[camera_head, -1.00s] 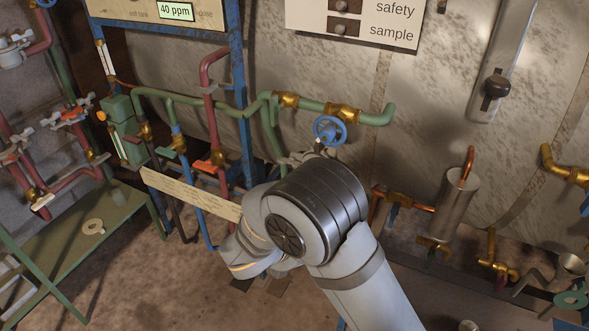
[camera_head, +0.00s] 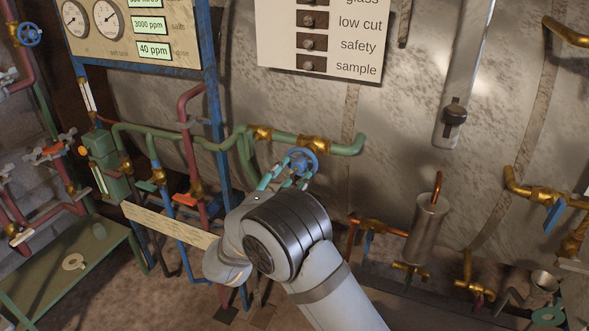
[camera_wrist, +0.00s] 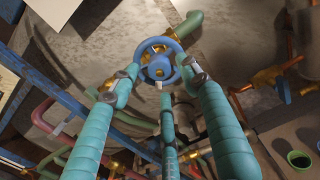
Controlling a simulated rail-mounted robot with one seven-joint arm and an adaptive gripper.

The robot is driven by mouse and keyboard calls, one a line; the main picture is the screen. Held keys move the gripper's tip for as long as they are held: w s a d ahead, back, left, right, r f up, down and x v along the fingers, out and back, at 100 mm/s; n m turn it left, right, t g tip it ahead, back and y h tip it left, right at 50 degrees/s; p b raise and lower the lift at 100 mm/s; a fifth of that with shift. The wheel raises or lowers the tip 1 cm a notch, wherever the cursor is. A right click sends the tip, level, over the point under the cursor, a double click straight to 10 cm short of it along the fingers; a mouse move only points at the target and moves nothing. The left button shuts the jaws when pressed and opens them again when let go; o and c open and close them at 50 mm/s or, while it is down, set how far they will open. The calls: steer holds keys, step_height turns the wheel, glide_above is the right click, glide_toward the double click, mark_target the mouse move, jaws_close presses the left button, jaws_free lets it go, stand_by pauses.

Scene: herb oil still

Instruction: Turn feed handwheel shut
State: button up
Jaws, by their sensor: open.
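A blue handwheel (camera_head: 304,160) sits on a brass valve of the green pipe (camera_head: 345,150), in the middle of the head view. My gripper (camera_head: 290,173) is right in front of it, with its teal fingers reaching toward it. In the wrist view the same handwheel (camera_wrist: 158,43) shows between and just beyond the tips of my open gripper (camera_wrist: 158,72), one finger on each side. I cannot tell whether the fingertips touch the rim. Nothing is held.
Another blue handwheel (camera_head: 30,34) is at the far left. A red pipe with an orange lever (camera_head: 184,199) runs left of my arm. A metal cylinder (camera_head: 427,228) and brass valves stand to the right. A label board (camera_head: 322,68) hangs above.

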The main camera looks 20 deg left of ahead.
steer(key=shift+w+d, duration=0.15)
steer(key=shift+w, duration=1.15)
steer(key=shift+c, duration=1)
steer(key=shift+s, duration=0.1)
steer(key=c, duration=1)
steer(key=shift+o, duration=0.2)
steer(key=shift+f, duration=0.1)
steer(key=shift+f, duration=0.1)
